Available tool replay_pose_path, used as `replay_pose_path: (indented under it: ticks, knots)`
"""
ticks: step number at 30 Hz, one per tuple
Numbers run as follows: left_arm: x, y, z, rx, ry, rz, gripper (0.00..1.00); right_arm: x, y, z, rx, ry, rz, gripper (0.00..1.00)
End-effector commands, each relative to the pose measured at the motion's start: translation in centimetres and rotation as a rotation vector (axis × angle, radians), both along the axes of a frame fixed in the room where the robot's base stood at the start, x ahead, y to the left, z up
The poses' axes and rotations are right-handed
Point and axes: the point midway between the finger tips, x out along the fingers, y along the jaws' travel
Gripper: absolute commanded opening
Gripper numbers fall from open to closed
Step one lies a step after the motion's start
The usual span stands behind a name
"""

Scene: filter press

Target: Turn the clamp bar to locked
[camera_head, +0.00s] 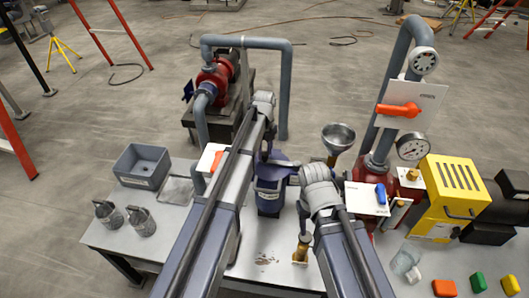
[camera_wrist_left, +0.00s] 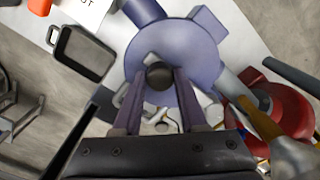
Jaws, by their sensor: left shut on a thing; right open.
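The blue-violet round filter lid (camera_wrist_left: 172,60) fills the middle of the left wrist view, with a dark round knob (camera_wrist_left: 159,75) at its centre. My left gripper (camera_wrist_left: 158,92) comes over the lid from the near side. It is shut on the clamp bar, whose shape is mostly hidden between and under the fingers. In the head view the blue filter vessel (camera_head: 269,203) stands on the bench, its top partly covered by my arms.
A panel with an orange handle (camera_head: 217,160) is left of the vessel. A grey tub (camera_head: 143,166) and two metal cups (camera_head: 142,221) are further left. A funnel (camera_head: 338,137), gauge (camera_head: 412,147) and yellow housing (camera_head: 452,198) crowd the right.

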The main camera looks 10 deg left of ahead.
Motion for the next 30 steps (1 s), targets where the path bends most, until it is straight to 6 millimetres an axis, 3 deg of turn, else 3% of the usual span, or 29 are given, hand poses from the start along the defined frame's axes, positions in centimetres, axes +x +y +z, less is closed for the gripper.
replay_pose_path:
  ticks: [8, 9, 16, 30]
  knots:
    - [0.23, -0.02, 0.03, -0.001, -0.005, -0.002, 0.00, 0.00, 0.00, 0.03, 0.000, 0.000, 0.000, 0.50]
    - [0.25, -0.02, 0.03, -0.001, -0.005, -0.001, 0.46, 0.00, 0.00, 0.03, 0.000, 0.000, 0.000, 0.50]
    - [0.18, -0.02, 0.02, -0.001, -0.004, -0.001, 0.72, 0.00, 0.00, 0.02, 0.000, 0.000, 0.000, 0.50]
    - [0.11, -0.02, 0.92, -0.001, -0.002, 0.000, 0.72, 0.00, 0.00, 0.92, 0.000, 0.000, 0.000, 0.50]
